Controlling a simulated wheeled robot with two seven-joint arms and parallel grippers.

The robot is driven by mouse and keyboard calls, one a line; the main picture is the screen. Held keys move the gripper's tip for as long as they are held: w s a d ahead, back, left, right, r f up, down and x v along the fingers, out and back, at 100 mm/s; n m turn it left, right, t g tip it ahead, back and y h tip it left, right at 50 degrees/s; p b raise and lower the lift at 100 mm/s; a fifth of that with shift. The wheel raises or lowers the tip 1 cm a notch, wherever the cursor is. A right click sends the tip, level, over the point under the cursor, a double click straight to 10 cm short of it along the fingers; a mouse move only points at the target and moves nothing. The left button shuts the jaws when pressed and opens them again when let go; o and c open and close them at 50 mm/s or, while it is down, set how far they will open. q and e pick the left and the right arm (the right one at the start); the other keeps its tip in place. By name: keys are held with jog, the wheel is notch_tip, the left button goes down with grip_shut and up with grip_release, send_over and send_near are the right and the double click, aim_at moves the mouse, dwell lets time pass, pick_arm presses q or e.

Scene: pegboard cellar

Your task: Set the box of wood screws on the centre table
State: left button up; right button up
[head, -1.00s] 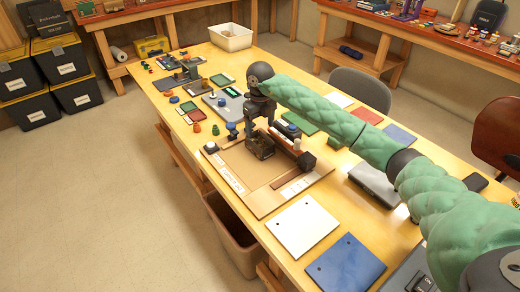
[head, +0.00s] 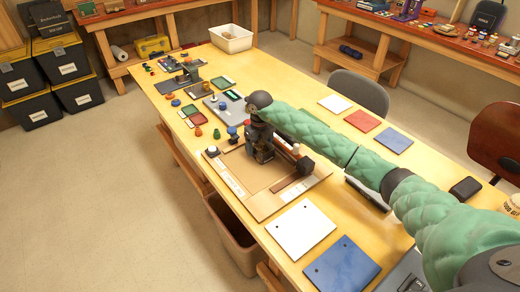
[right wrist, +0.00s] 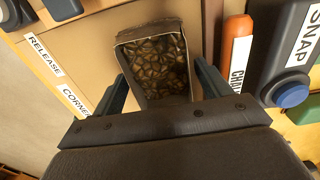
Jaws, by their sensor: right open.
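The box of wood screws (right wrist: 152,62) is a small open-topped box full of brass-coloured screws, seen in the right wrist view. It sits on the tan labelled board (head: 258,197) on the long yellow table (head: 290,92). My right gripper (right wrist: 162,80) is open, with one finger on each side of the box and small gaps showing. In the head view my right gripper (head: 262,152) is over the board's far part and hides most of the box. My left gripper is in neither view.
An orange-handled tool (right wrist: 236,55) lies close to the right finger, beside a dark block with a blue button (right wrist: 290,93). White (head: 300,229) and blue (head: 342,264) plates lie nearer on the table. A white bin (head: 231,38) stands at its far end.

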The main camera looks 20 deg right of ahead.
jog(key=shift+f, duration=0.15)
jog(key=c, duration=1.2)
jog(key=shift+o, duration=0.2)
